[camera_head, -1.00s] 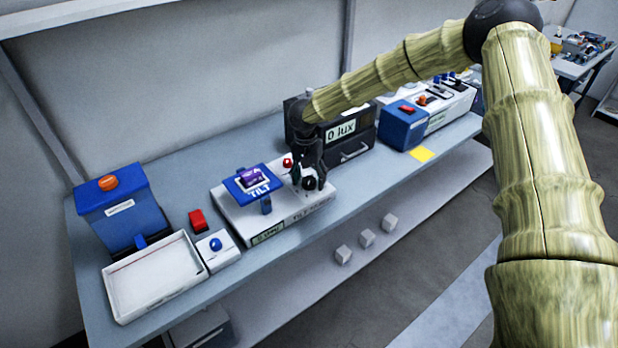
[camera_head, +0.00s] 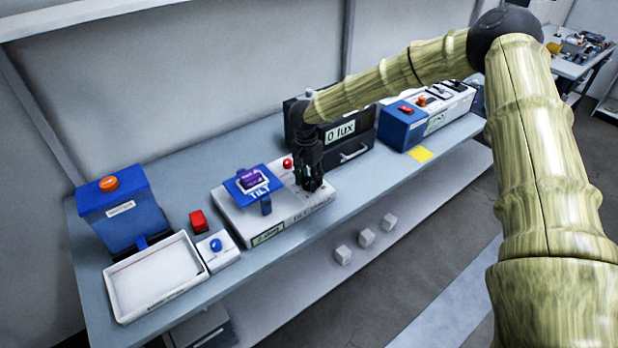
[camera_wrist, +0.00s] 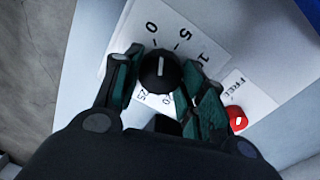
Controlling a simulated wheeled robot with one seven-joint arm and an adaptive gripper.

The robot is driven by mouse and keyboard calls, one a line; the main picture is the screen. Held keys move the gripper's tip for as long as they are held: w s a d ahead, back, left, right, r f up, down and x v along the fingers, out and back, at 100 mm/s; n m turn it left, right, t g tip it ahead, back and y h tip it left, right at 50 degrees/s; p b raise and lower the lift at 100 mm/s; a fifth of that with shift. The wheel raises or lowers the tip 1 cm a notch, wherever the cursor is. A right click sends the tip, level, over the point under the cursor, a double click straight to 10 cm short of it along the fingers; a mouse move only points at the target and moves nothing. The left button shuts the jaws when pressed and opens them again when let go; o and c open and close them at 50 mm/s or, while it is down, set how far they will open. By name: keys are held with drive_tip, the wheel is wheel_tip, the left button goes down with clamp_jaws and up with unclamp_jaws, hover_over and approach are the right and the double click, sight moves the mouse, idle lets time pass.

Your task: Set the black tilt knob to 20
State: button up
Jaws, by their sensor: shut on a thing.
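The black tilt knob (camera_wrist: 159,72) sits on a white dial panel in the wrist view. Its white pointer line runs nearly upright in the picture, with one end toward the gap between 0 and 5. The figures 20 and 25 show below the knob, partly covered. My gripper (camera_wrist: 160,76) has a finger on each side of the knob and is shut on it. In the head view my gripper (camera_head: 312,186) points down at the right part of the white tilt box (camera_head: 240,226) and hides the knob. The blue tilt plate (camera_head: 236,189) bears a purple item (camera_head: 252,179).
A red knob (camera_wrist: 238,120) beside the label FREE is close to my right finger; it also shows in the head view (camera_head: 287,163). The dark lux box (camera_head: 350,150) stands just behind my gripper. A white tray (camera_head: 155,276) and blue button box (camera_head: 217,248) are left.

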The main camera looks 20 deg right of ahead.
drive_tip(key=m, duration=0.4)
drive_tip(key=shift+m, duration=0.4)
drive_tip(key=m, duration=0.3)
drive_tip(key=shift+d+m, duration=0.1)
drive_tip(key=shift+m, duration=0.2)
drive_tip(key=m, duration=0.4)
drive_tip(key=shift+s+y, duration=0.1)
drive_tip(key=shift+y, duration=0.2)
drive_tip(key=m, duration=0.8)
drive_tip(key=shift+m+y, duration=0.3)
drive_tip(key=m, duration=0.3)
drive_tip(key=shift+m+t, duration=0.3)
drive_tip(key=m+b, duration=0.1)
drive_tip(key=m, duration=0.3)
drive_tip(key=shift+r+m+t+b, duration=0.1)
drive_tip(key=shift+m+t+b, duration=0.25)
drive_tip(key=shift+m, duration=1.35)
